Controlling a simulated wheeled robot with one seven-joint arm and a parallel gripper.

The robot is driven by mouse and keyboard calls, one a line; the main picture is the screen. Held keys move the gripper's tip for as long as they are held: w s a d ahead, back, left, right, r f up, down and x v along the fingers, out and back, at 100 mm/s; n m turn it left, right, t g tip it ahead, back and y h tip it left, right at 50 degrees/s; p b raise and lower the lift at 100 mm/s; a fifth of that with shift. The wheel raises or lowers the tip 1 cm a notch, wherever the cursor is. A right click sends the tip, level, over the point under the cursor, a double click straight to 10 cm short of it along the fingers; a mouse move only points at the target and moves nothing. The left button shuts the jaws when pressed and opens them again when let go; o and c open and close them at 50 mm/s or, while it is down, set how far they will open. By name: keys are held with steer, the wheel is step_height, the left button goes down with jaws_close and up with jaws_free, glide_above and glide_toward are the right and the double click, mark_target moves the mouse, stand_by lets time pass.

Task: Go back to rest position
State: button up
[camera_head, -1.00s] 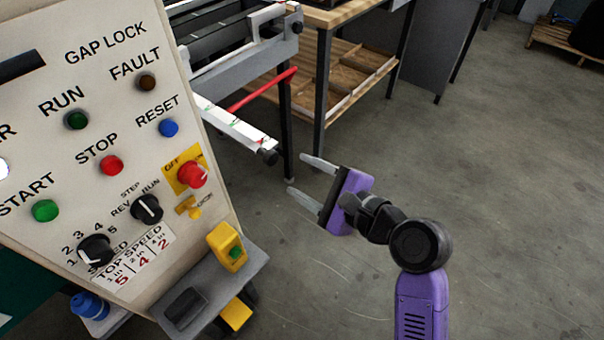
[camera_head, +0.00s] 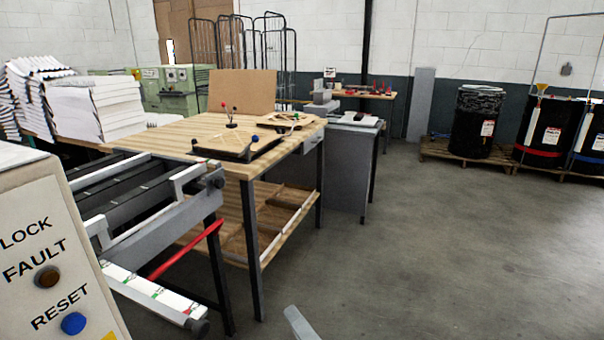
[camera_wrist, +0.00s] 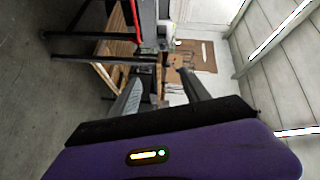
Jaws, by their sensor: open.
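My gripper (camera_wrist: 160,98) shows in the wrist view with its purple body at the bottom and two grey fingers spread apart. It is open, and nothing is between the fingers. In the head view only a grey fingertip (camera_head: 299,322) shows at the bottom edge; the rest of my arm is out of that picture. The wrist picture is turned on its side.
A control panel (camera_head: 48,250) stands close at the left, beside a grey machine frame with a red bar (camera_head: 185,252). A wooden workbench (camera_head: 190,137) is behind them. Black drums (camera_head: 476,125) stand on pallets at the back right. The floor (camera_head: 440,240) at right is clear.

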steer(key=s+d+f+n+t+h, duration=0.35)
steer(key=s+d+n+h, duration=0.2)
steer(key=s+d, duration=1)
steer(key=s+d+f+n+g+h, duration=0.1)
steer(key=s+d, duration=0.1)
steer(key=s, duration=0.8)
steer(key=s+d+f+n+g+h, duration=0.1)
steer(key=s+d+n+g+h, duration=0.1)
steer(key=s, duration=0.9)
steer(key=shift+s+d, duration=0.15)
steer(key=shift+d, duration=0.1)
steer(key=shift+g, duration=0.25)
